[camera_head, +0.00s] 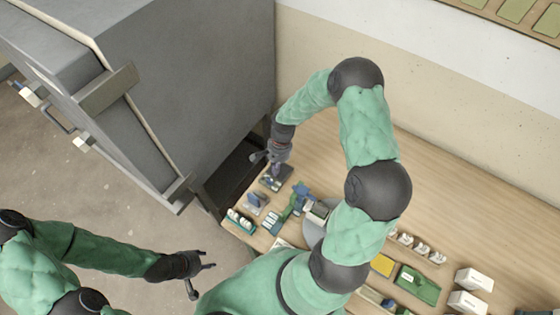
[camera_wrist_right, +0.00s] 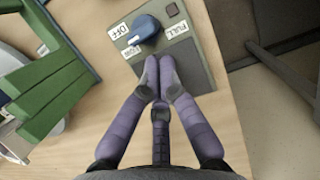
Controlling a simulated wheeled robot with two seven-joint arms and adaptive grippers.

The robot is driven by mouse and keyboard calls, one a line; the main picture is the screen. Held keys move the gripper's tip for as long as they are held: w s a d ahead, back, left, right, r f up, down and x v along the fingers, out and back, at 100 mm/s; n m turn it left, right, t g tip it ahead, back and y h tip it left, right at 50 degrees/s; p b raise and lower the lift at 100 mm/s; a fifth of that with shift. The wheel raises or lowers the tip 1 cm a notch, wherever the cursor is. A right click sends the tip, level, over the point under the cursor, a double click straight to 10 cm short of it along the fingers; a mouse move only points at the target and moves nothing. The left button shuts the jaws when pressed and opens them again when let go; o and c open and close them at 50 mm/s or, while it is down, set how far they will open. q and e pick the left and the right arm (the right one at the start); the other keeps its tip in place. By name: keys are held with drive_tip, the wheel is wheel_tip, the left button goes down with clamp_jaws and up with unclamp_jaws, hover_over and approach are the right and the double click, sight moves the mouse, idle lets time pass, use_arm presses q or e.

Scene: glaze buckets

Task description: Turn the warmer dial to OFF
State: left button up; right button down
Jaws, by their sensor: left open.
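The warmer's grey-green control box (camera_head: 276,178) sits near the far left corner of the table. In the right wrist view its blue dial (camera_wrist_right: 146,28) stands on the panel (camera_wrist_right: 190,62) among white labels. One label (camera_wrist_right: 118,31) reads OFF, another (camera_wrist_right: 177,30) FULL; a third, lower label is partly hidden. A pale mark on the dial's lower left faces that third label. My right gripper (camera_wrist_right: 160,70) has its fingertips together just below the dial, seemingly apart from it, with nothing between them. My left gripper (camera_head: 196,272) is open and empty, away from the table's left edge.
A large grey kiln-like cabinet (camera_head: 190,70) stands left of the table. Close to the control box are a small holder (camera_head: 240,220) and a green frame, also in the wrist view (camera_wrist_right: 50,95). White boxes (camera_head: 474,280) and a green tray (camera_head: 418,284) lie at right.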

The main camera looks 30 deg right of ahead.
drive_tip(key=shift+s+a, duration=0.1)
drive_tip(key=shift+a, duration=0.2)
drive_tip(key=shift+s+a+m, duration=0.35)
drive_tip(key=shift+m, duration=0.45)
drive_tip(key=shift+m+t, duration=0.3)
drive_tip(key=shift+s+m, duration=0.35)
drive_tip(key=shift+m, duration=0.85)
drive_tip(key=shift+s, duration=0.15)
drive_tip(key=shift+w+b, duration=0.2)
drive_tip(key=shift+b, duration=0.15)
